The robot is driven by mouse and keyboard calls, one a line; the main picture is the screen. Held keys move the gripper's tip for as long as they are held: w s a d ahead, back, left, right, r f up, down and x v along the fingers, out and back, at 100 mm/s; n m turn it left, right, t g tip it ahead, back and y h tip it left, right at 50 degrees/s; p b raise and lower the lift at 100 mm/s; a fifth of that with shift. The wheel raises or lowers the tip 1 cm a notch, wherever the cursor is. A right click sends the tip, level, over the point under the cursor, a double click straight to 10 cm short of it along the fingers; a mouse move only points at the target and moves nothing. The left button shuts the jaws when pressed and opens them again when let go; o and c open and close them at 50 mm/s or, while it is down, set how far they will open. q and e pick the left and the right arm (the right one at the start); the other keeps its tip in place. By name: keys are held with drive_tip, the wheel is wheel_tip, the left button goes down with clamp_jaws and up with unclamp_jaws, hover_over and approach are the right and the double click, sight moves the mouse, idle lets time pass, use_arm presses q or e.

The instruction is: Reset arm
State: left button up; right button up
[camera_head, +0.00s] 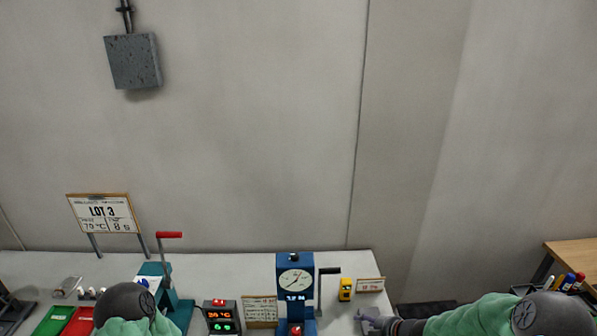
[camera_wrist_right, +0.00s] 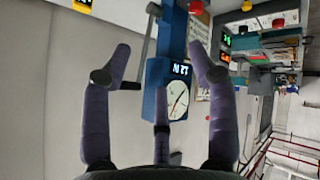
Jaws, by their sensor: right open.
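My right arm (camera_head: 480,318) comes in from the lower right in the head view, its hand low at the table's right end. The tip of my right gripper (camera_head: 370,320) shows there, right of the blue dial gauge stand (camera_head: 283,275) and apart from it. In the right wrist view my right gripper (camera_wrist_right: 158,62) has its purple fingers spread, with nothing between them. The gauge stand (camera_wrist_right: 156,75) shows beyond the fingers, partly hidden by them. My left arm (camera_head: 125,310) shows at the lower left; its gripper is out of the frame.
The white table (camera_head: 225,265) holds a green press with a red handle (camera_head: 170,235), a digital display box (camera_head: 221,317), a yellow device (camera_head: 346,289), and green (camera_head: 52,322) and red (camera_head: 80,322) trays. A LOT 3 sign (camera_head: 103,213) stands behind. A wooden table (camera_head: 572,254) is at the right.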

drive_tip(key=s+a+f+m+g+b, duration=0.2)
drive_tip(key=s+f+m+b, duration=0.4)
drive_tip(key=s+f, duration=0.3)
drive_tip(key=s+a+f+m+g+h+b, duration=0.1)
drive_tip(key=s+a+f+m+b, duration=0.4)
drive_tip(key=f, duration=1.1)
drive_tip(key=s+a+f+m+g+b, duration=0.3)
drive_tip(key=s+f+m+b, duration=0.4)
drive_tip(key=s+f+b, duration=0.3)
drive_tip(key=s+a+f, duration=0.1)
drive_tip(key=s+f, duration=0.1)
drive_tip(key=s, duration=0.1)
drive_tip(key=shift+f+g+h, duration=0.3)
